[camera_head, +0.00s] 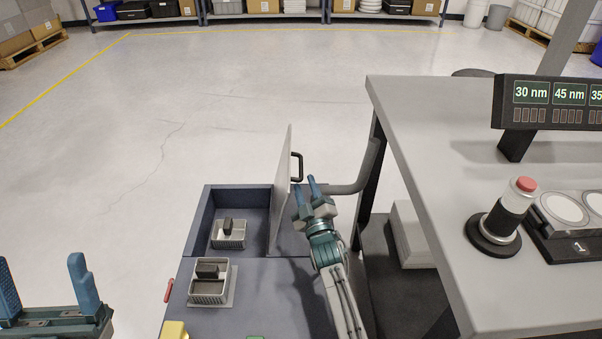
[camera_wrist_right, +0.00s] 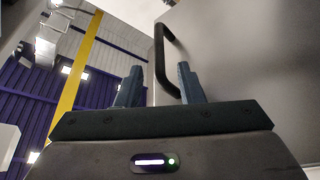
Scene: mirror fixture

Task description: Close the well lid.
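The well lid (camera_head: 283,190) is a light grey panel standing nearly upright on the right side of the open well (camera_head: 203,222). Its black handle (camera_head: 297,167) is on the lid's right face; the handle also shows in the right wrist view (camera_wrist_right: 161,62). My right gripper (camera_head: 304,186) is just right of the lid and below the handle, with its blue fingers apart. In the right wrist view the handle appears near and partly behind the right finger; I cannot tell whether they touch. My left gripper (camera_head: 42,280) is open and empty at the lower left, away from the lid.
A metal basket (camera_head: 229,240) with a dark block sits in the well. Another basket (camera_head: 209,291) sits on the deck in front. A grey table (camera_head: 440,160) with a display (camera_head: 550,103) and a red-topped post (camera_head: 505,215) stands right. The floor behind is clear.

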